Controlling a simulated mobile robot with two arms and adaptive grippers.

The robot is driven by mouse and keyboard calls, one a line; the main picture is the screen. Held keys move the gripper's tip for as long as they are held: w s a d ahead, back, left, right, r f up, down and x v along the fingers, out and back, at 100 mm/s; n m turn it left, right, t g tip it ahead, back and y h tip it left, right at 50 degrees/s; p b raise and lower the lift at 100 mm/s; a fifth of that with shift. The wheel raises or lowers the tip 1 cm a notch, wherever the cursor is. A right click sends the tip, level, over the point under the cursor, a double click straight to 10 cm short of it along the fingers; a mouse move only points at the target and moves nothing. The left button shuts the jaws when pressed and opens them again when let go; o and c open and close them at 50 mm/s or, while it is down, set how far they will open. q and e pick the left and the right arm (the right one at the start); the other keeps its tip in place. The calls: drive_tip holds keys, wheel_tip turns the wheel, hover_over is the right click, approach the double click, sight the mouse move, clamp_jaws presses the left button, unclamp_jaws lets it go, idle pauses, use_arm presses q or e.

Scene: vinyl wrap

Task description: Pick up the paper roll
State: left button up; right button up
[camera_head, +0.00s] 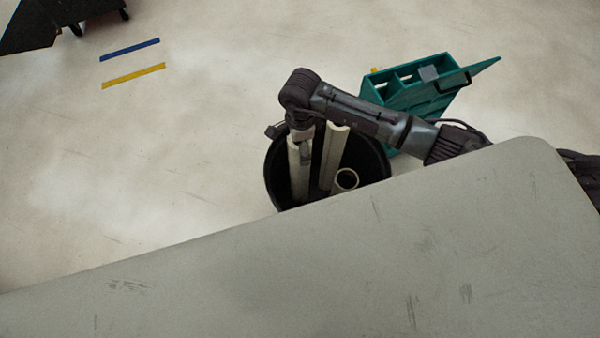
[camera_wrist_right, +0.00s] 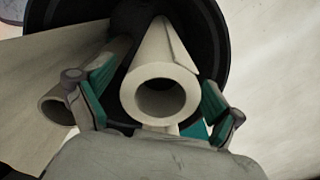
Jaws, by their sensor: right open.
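Pale paper rolls stand in a black round bin (camera_head: 378,160), partly hidden by the table edge. One roll (camera_head: 299,178) leans at the bin's left side, directly under my right gripper (camera_head: 303,150). A second roll (camera_head: 335,158) leans beside it, and a shorter roll (camera_head: 346,180) shows its open end. In the right wrist view, the near roll (camera_wrist_right: 131,92) has its hollow end facing the camera between the two spread fingers of my right gripper (camera_wrist_right: 158,88). The fingers are open, with gaps to the roll. My left gripper is out of view.
A grey tabletop (camera_head: 300,270) fills the foreground, its edge crossing in front of the bin. A teal box (camera_head: 415,88) stands behind my right forearm. Another roll (camera_wrist_right: 60,106) lies close outside the left finger in the wrist view.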

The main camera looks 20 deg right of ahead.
drive_tip(key=shift+c, duration=0.8)
drive_tip(key=shift+r, duration=0.1)
clamp_jaws()
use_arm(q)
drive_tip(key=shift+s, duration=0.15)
